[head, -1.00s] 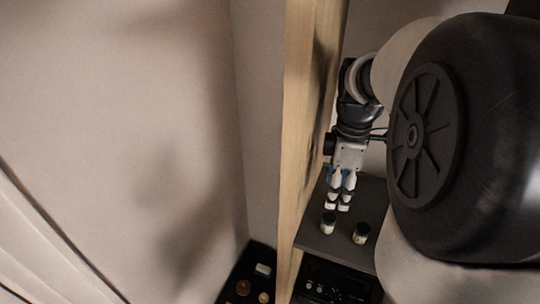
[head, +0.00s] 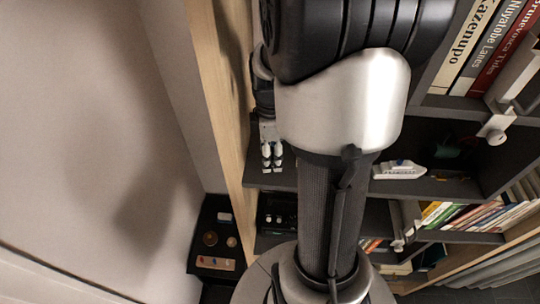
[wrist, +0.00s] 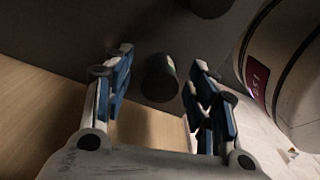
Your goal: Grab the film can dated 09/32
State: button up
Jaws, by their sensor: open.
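A dark film can (wrist: 160,78) shows in the wrist view beyond and between my fingertips, with a small green-and-white label edge on its right side. No date can be read on it. A second dark can (wrist: 211,6) is cut off at the top edge of the wrist view. My gripper (head: 272,168) is open and empty over the grey shelf (head: 283,181), with the fingers apart on either side of the first can in the wrist view. I cannot tell how far off the can is.
A wooden side panel (head: 217,100) stands just left of my gripper. A pale round object with a dark red label (wrist: 256,78) is at the right in the wrist view. Books (head: 490,45) fill shelves at right. A low black unit (head: 206,262) holds small items.

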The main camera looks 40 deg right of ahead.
jog(key=shift+c, duration=0.6)
jog(key=c, duration=0.9)
jog(key=shift+c, duration=0.2)
